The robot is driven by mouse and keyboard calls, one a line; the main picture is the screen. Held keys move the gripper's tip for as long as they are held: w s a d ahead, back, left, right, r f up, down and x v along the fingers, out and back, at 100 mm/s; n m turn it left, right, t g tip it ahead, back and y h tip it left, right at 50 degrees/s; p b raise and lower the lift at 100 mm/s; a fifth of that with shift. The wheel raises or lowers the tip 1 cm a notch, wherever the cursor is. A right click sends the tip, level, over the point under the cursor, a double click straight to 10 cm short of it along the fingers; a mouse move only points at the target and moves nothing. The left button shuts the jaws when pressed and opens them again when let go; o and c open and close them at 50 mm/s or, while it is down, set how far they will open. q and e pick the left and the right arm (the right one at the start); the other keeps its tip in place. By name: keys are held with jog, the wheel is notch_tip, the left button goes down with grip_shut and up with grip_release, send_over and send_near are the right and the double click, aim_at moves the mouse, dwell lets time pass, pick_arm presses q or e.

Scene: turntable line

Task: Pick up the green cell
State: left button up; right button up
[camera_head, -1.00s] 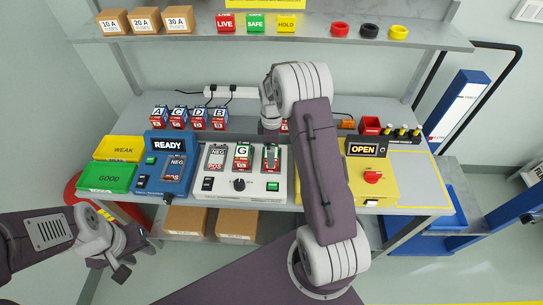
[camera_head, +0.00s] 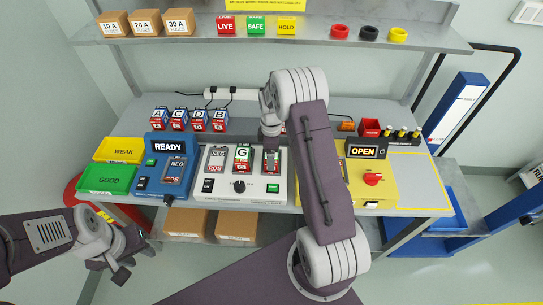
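The green cell (camera_head: 242,154), labelled G with a green top, stands in the middle bay of a white tester (camera_head: 222,190) on the bench. My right arm reaches up over the bench, and its gripper (camera_head: 270,140) hangs just right of the green cell, above the tester's right-hand bay. Its fingertips are small and partly hidden, so I cannot tell whether they are open. My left gripper (camera_head: 126,260) is low at the left, in front of the bench and far from the cell. Its fingers are apart and empty.
Cells A, B, C and D (camera_head: 198,120) stand in a row behind. A blue READY unit (camera_head: 150,183), a yellow WEAK bin (camera_head: 118,150) and a green GOOD bin (camera_head: 105,180) are to the left. A yellow OPEN unit (camera_head: 383,187) is right of my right arm.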

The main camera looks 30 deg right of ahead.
jog(key=r, duration=0.4)
jog(key=shift+s+d+r+b, duration=0.15)
jog(key=shift+d+r+b, duration=0.1)
jog(key=shift+b, duration=0.1)
jog(key=s+d+r+b, duration=0.1)
jog(key=s+d+r, duration=0.5)
jog(key=s+d, duration=0.1)
jog(key=shift+s+d+r, duration=0.25)
jog(key=shift+s, duration=0.4)
